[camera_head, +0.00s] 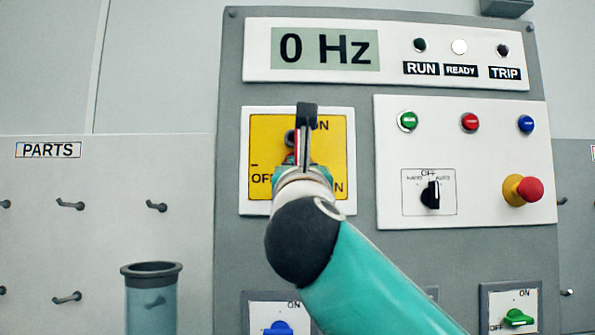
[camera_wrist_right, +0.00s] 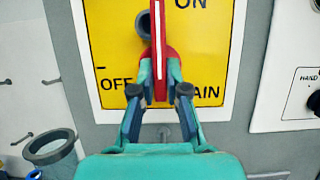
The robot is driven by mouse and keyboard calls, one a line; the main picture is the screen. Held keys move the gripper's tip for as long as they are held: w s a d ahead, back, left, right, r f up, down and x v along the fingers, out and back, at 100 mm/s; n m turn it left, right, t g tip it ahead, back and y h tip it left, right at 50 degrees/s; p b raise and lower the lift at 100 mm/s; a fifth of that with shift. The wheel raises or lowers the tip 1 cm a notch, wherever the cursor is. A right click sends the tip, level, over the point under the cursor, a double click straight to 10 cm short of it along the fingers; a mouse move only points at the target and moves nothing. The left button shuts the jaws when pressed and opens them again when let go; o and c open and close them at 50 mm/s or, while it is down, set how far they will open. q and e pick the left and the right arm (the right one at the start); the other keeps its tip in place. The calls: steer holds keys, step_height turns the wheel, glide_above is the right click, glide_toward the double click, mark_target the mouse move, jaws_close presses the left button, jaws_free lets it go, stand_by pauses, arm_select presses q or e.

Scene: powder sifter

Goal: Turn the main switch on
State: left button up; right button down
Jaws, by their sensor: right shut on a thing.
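The main switch is a yellow plate (camera_head: 265,135) in a white frame on the grey panel, marked ON at the top, OFF at lower left and MAIN at lower right. Its red handle (camera_wrist_right: 157,45) with a pale stripe stands about upright in the right wrist view, beside the ON marking. My right gripper (camera_wrist_right: 159,78) is shut on the lower part of the handle, one finger on each side. In the head view my right arm and gripper (camera_head: 303,165) hide much of the switch. My left gripper is in neither view.
The display (camera_head: 325,48) reads 0 Hz. A selector knob (camera_head: 431,195), a red emergency button (camera_head: 523,190) and several coloured buttons are to the right. Blue (camera_head: 279,328) and green (camera_head: 518,318) switches sit below.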

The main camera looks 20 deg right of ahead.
steer(key=shift+w+a+f, duration=0.1)
steer(key=shift+a+f, duration=0.05)
steer(key=shift+f, duration=0.05)
steer(key=c, duration=1.2)
jaws_free()
steer(key=shift+w, duration=0.1)
steer(key=shift+r, duration=0.15)
steer(key=shift+s, duration=0.3)
steer(key=v, duration=1.1)
steer(key=shift+s+f, duration=0.25)
steer(key=shift+f, duration=0.05)
steer(key=shift+r, duration=0.1)
